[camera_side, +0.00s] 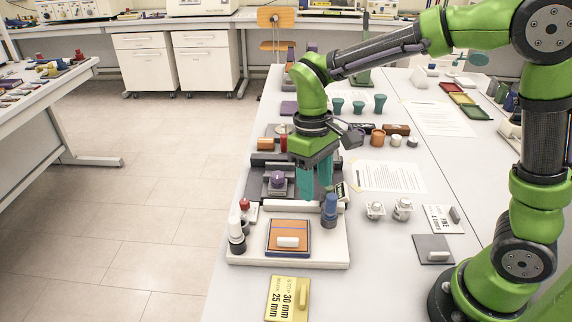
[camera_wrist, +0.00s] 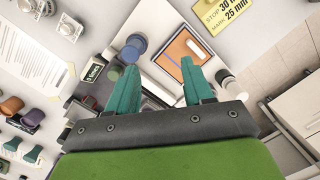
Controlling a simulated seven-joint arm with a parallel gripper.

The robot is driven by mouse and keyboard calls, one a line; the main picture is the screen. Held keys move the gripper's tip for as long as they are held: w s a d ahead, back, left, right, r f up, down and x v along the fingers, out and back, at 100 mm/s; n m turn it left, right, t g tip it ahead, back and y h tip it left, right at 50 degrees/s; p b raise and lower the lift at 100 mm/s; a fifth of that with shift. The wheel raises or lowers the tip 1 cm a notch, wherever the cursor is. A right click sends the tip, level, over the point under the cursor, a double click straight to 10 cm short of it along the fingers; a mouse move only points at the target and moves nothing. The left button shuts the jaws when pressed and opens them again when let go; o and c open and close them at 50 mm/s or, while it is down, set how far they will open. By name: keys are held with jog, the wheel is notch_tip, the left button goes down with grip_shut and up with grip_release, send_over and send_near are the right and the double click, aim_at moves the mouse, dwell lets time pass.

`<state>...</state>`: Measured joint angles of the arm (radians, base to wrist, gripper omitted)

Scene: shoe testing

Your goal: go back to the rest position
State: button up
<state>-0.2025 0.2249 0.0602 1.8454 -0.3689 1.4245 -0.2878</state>
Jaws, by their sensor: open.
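My gripper (camera_side: 318,178) hangs over the dark testing station (camera_side: 258,185) on the white bench, with its teal fingers pointing down. In the wrist view my gripper (camera_wrist: 158,85) shows two teal fingers spread apart with nothing between them. A purple knob (camera_side: 277,180) on a grey block stands left of the fingers in the side view. A blue cylinder (camera_side: 330,205) stands close in front of them. Whether the fingertips touch anything below is not clear.
An orange pad (camera_side: 290,228) lies on the white base plate (camera_side: 310,262). A yellow sign (camera_side: 287,298) lies at the front edge. Teal stamps (camera_side: 358,106), metal parts (camera_side: 402,208) and paper sheets (camera_side: 390,177) lie behind and to the right. The floor to the left is clear.

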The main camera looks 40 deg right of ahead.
jog(key=s+d+r+m+t+y, duration=0.1)
jog(key=s+d+r+m+t, duration=0.1)
jog(key=s+d+r+t, duration=0.1)
jog(key=s+d+r+m+t, duration=0.3)
jog(key=s+r+t, duration=0.2)
jog(key=s, duration=0.2)
jog(key=shift+s+d+r+t+y, duration=0.2)
jog(key=shift+s+d+t+y, duration=0.1)
jog(key=shift+t+y, duration=0.1)
